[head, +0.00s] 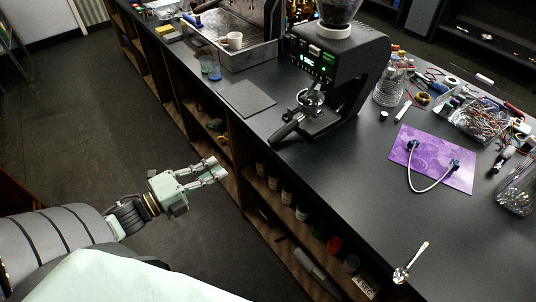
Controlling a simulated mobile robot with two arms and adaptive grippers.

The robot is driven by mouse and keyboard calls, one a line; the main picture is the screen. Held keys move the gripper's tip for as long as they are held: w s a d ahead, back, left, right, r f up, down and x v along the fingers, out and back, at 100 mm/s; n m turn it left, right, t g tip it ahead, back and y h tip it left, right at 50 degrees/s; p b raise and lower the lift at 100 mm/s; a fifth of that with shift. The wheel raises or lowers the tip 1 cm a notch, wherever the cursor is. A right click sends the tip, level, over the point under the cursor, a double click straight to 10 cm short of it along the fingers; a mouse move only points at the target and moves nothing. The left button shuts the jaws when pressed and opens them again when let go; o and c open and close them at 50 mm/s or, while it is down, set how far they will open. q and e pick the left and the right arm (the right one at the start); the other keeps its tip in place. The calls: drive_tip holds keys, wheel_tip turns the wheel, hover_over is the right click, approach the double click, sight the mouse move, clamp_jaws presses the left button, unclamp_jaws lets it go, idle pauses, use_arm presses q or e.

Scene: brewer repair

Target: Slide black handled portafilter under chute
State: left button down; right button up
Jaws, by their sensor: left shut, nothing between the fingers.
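The black-handled portafilter (287,127) is at the front of the black coffee grinder (340,62). Its metal basket sits below the lit display, over the grinder's fork and tray, and its handle points toward the counter's front edge. Whether the basket is fully seated under the chute cannot be told at this size. My left gripper (217,170) is shut and empty. It is in front of the counter, below its top, apart from the portafilter and to its lower left. My right gripper is not in view.
An espresso machine (243,52) with a cup (235,40) stands further back. A dark mat (247,98) lies left of the grinder. A purple mat (433,158) with a cable, glass jars, loose parts and a spoon (411,262) occupy the right. The near counter is mostly clear.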

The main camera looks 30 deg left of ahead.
use_arm(q)
drive_tip(key=p, duration=0.1)
approach(266, 141)
drive_tip(key=p+x, duration=0.2)
drive_tip(key=x, duration=0.4)
drive_tip(key=shift+w+f, duration=0.2)
drive_tip(key=shift+w, duration=0.2)
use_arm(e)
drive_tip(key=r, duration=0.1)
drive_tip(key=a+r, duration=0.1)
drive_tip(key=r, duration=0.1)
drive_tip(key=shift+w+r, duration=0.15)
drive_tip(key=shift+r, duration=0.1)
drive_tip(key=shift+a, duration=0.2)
use_arm(q)
drive_tip(key=x, duration=0.3)
drive_tip(key=shift+b, duration=0.4)
drive_tip(key=shift+w+d, duration=0.1)
drive_tip(key=shift+w, duration=0.15)
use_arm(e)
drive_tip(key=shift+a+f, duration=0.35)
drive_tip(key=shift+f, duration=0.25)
use_arm(q)
drive_tip(key=shift+s, duration=0.1)
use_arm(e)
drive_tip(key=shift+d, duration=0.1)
